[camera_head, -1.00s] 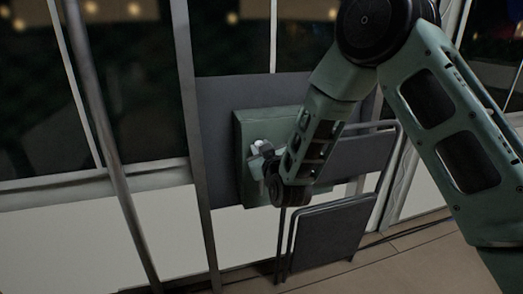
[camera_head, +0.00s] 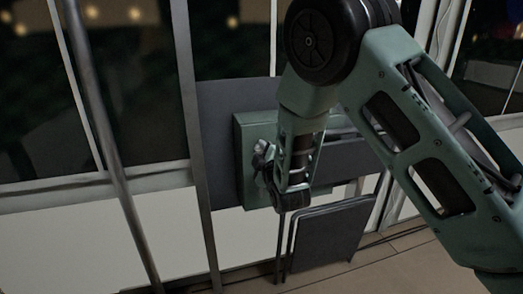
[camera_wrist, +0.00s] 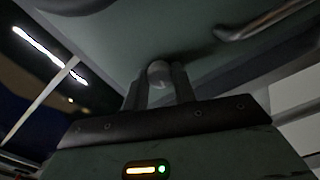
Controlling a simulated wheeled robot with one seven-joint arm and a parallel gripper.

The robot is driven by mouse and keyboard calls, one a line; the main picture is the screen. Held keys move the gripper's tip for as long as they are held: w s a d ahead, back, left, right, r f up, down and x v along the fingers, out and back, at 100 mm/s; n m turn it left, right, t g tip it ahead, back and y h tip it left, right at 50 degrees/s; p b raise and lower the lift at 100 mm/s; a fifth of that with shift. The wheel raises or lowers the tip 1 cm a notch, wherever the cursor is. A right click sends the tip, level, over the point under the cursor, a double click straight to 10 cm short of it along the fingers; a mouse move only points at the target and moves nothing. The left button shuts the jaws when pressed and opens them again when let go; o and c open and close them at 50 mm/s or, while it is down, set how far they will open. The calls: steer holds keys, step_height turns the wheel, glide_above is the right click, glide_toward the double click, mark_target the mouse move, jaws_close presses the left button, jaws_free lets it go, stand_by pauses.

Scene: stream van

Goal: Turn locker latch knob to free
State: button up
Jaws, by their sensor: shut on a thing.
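The locker (camera_head: 243,150) is a green box on a dark grey panel, partly hidden behind my arm. Its green face (camera_wrist: 115,40) fills much of the wrist view. In the head view my gripper (camera_head: 262,158) is at the left part of the locker face, and the knob is hard to make out there. The knob's exact angle cannot be told.
A curved metal handle (camera_wrist: 265,20) is on the locker face, to the right of the knob. A dark folding chair (camera_head: 330,238) stands below and right of the locker. Grey upright poles (camera_head: 118,190) stand to the left. Bare floor (camera_head: 410,265) shows at lower right.

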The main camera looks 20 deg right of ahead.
steer(key=shift+n, duration=0.8)
steer(key=o, duration=1)
steer(key=s+p, duration=0.9)
steer(key=s, duration=0.8)
steer(key=shift+s, duration=0.2)
